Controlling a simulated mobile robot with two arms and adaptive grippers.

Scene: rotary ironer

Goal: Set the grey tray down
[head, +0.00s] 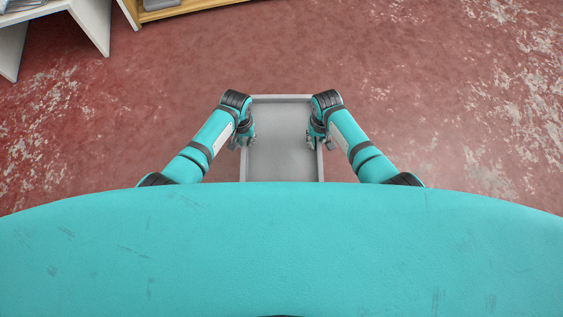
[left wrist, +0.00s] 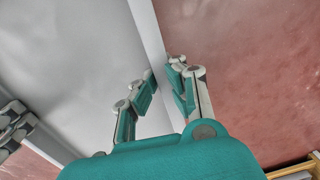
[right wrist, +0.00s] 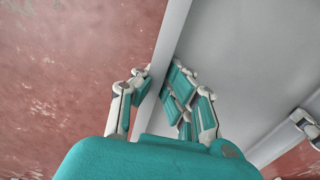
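The grey tray (head: 282,150) is empty and lies in front of my body, its near end hidden by my teal body. My left gripper (head: 242,140) is at the tray's left wall. In the left wrist view its fingers (left wrist: 163,70) straddle that wall, one inside and one outside, shut on it. My right gripper (head: 314,139) is at the right wall. In the right wrist view its fingers (right wrist: 159,72) also straddle the wall and are shut on it. The tray looks about level over the floor; its height is hard to tell.
The red, worn floor (head: 440,110) is clear around the tray on both sides. A white piece of furniture (head: 92,22) stands at the top left. A wooden-edged shelf unit (head: 180,8) is beside it at the top edge.

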